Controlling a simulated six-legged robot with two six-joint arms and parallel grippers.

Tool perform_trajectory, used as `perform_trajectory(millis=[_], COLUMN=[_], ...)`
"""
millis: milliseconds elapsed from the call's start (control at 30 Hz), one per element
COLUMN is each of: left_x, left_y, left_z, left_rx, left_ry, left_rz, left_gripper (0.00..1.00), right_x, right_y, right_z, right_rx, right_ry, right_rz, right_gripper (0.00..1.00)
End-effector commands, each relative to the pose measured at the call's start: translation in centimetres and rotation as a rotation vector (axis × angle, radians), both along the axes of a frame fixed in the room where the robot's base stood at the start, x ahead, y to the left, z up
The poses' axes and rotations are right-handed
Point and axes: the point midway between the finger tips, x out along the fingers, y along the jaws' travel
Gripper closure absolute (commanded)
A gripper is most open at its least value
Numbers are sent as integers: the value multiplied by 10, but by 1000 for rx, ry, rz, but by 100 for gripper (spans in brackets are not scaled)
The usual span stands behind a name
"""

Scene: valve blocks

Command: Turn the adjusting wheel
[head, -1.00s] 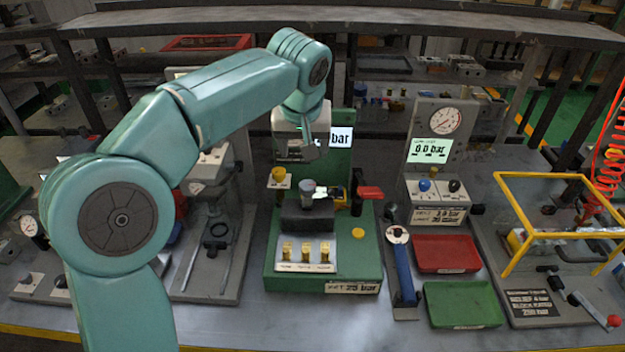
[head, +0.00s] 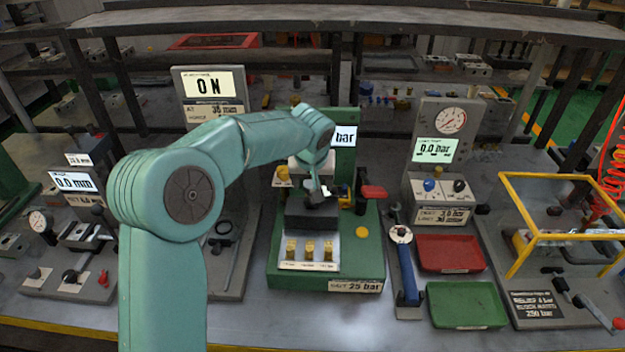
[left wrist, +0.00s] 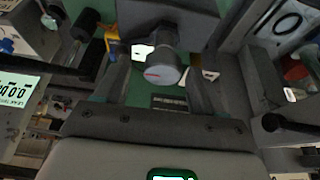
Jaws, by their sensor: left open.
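The adjusting wheel (left wrist: 163,70) is a grey round knob with a red mark on its face. In the left wrist view it stands between the two dark fingers of my left gripper (left wrist: 157,78), with no clear contact on either side. In the head view my left gripper (head: 316,190) is over the dark block (head: 311,219) on the green test stand (head: 360,260) and mostly hides the wheel. The gripper is open. My right gripper is not in view.
A row of brass pieces (head: 310,251) lies at the front of the green stand. A red-handled lever (head: 373,192) is right of the block. Red (head: 450,255) and green (head: 466,306) trays and a blue-handled tool (head: 406,270) lie further right. A yellow frame (head: 560,232) stands at far right.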

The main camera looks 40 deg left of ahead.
Motion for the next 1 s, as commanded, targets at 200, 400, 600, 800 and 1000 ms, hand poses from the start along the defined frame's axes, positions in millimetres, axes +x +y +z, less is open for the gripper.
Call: perform_trajectory(millis=[200, 400, 600, 800, 1000], left_x=[0, 0, 0, -1, -1], left_y=[0, 0, 1, 2, 4], left_z=[0, 1, 1, 2, 3], left_rx=[1, 1, 2, 1, 1], left_ry=[0, 0, -1, -1, -2], left_rz=[0, -2, -37, -145, -317], left_gripper=[73, 87, 87, 87, 87], right_x=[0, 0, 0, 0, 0], right_y=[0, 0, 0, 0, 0], right_z=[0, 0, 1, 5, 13], right_rx=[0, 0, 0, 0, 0], right_ry=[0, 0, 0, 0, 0], right_rz=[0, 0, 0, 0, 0], right_gripper=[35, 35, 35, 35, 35])
